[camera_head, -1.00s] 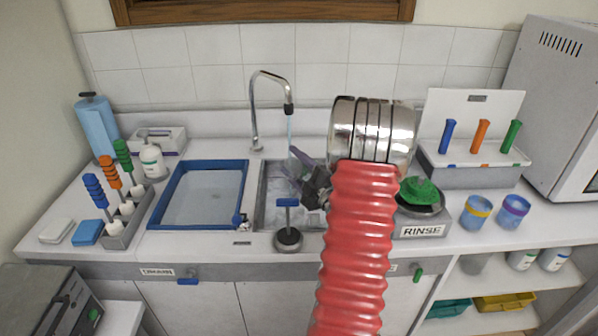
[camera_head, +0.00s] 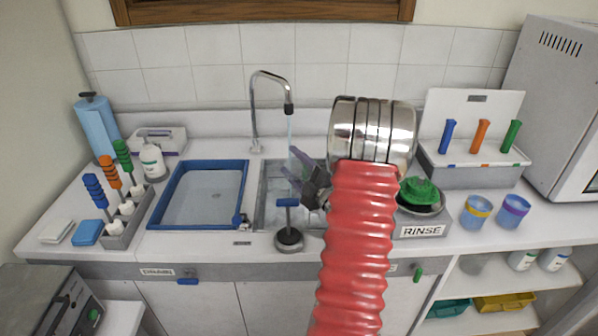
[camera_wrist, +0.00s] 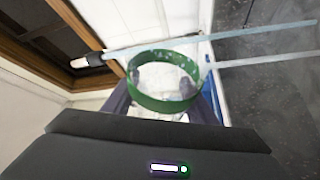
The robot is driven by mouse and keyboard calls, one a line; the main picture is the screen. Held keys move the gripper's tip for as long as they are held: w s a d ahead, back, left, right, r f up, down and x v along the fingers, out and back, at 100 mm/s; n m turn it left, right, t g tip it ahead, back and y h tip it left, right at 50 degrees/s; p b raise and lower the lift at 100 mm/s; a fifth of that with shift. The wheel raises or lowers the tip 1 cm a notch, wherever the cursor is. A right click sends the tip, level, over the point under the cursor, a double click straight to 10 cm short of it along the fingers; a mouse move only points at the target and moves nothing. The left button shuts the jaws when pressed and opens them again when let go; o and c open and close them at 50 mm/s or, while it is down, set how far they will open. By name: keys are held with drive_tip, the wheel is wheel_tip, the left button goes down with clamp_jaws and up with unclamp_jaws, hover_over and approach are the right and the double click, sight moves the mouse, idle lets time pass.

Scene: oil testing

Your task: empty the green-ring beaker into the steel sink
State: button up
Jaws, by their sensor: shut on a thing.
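The green-ring beaker (camera_wrist: 165,82) is between the two fingers of my gripper (camera_wrist: 165,100) in the wrist view, its round green band facing the camera. The wrist picture is rolled: the tap water runs sideways across it, past the beaker. The beaker looks tipped; its contents cannot be made out. In the head view my gripper (camera_head: 299,165) is over the steel sink (camera_head: 262,205), close to the falling water. The beaker is not clear there, and my arm hides the sink's right side.
The tap (camera_head: 255,110) is running just behind my gripper. A blue-rimmed basin (camera_head: 155,205) is left of the sink, and a blue-handled plunger (camera_head: 288,238) stands at its front edge. A green object (camera_head: 419,191) sits by the RINSE sign, with two ringed beakers (camera_head: 476,211) (camera_head: 513,211) further right.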

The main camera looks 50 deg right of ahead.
drive_tip(key=shift+r, duration=0.15)
idle(0.3)
drive_tip(key=shift+r, duration=2.35)
drive_tip(key=n, duration=0.1)
drive_tip(key=n+g, duration=0.1)
drive_tip(key=n, duration=0.2)
drive_tip(key=shift+r+n+g+y, duration=0.3)
drive_tip(key=shift+n, duration=0.1)
drive_tip(key=shift+f+n, duration=0.1)
drive_tip(key=shift+n, duration=0.2)
drive_tip(key=n, duration=0.1)
drive_tip(key=n+g, duration=0.2)
drive_tip(key=n, duration=0.1)
drive_tip(key=shift+r, duration=0.25)
drive_tip(key=shift+n+g, duration=0.3)
